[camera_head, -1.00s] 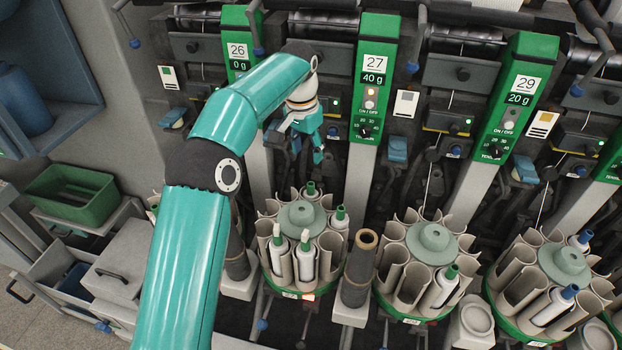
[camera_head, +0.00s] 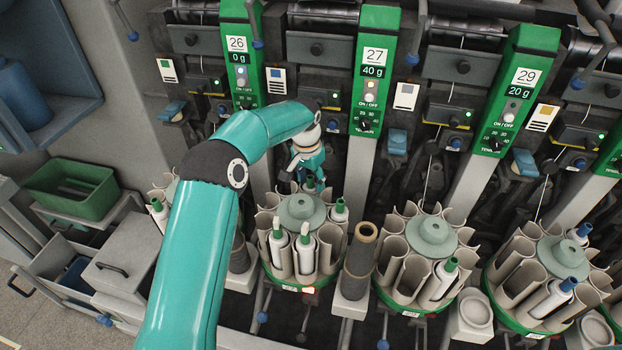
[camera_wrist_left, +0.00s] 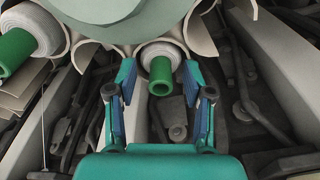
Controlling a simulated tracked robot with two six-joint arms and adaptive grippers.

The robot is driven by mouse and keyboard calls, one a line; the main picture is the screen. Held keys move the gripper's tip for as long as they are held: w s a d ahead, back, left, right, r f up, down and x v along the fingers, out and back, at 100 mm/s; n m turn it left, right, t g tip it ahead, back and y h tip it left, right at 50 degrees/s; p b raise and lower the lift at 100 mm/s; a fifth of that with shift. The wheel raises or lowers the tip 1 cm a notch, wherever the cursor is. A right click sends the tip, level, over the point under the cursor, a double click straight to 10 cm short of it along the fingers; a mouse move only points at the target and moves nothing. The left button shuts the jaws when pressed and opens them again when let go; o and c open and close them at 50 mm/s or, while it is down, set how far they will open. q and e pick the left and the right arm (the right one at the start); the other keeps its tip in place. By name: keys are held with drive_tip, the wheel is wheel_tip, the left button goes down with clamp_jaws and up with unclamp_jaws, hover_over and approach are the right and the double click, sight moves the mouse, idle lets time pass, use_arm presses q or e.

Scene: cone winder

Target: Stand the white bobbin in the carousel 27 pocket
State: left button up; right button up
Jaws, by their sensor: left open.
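Carousel 27 (camera_head: 301,211) is the pale ring of pockets below the green panel marked 27 (camera_head: 374,62). Several of its pockets hold white bobbins with green tube ends, two of them at the front (camera_head: 279,255). My left gripper (camera_head: 308,176) is over the carousel's rear edge, open. In the left wrist view its two fingers (camera_wrist_left: 159,82) stand on either side of the green end of a white bobbin (camera_wrist_left: 160,75), with gaps visible on both sides. This bobbin is at the carousel's rim. Another white bobbin (camera_wrist_left: 17,50) is at the left. My right gripper is not in view.
A brown-topped tube (camera_head: 360,262) stands right of carousel 27. Two more carousels (camera_head: 432,231) stand farther right, holding bobbins with green or blue ends. Machine levers and panels rise close behind. A green bin (camera_head: 72,190) is at the left.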

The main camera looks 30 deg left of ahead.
use_arm(q)
drive_tip(key=shift+s+f, duration=0.1)
clamp_jaws()
drive_tip(key=shift+r, duration=0.3)
drive_tip(key=shift+r+p, duration=0.4)
drive_tip(key=shift+p, duration=0.1)
drive_tip(key=shift+r+p, duration=0.55)
drive_tip(key=shift+r, duration=0.05)
drive_tip(key=shift+r+p, duration=1.3)
drive_tip(key=shift+r, duration=0.4)
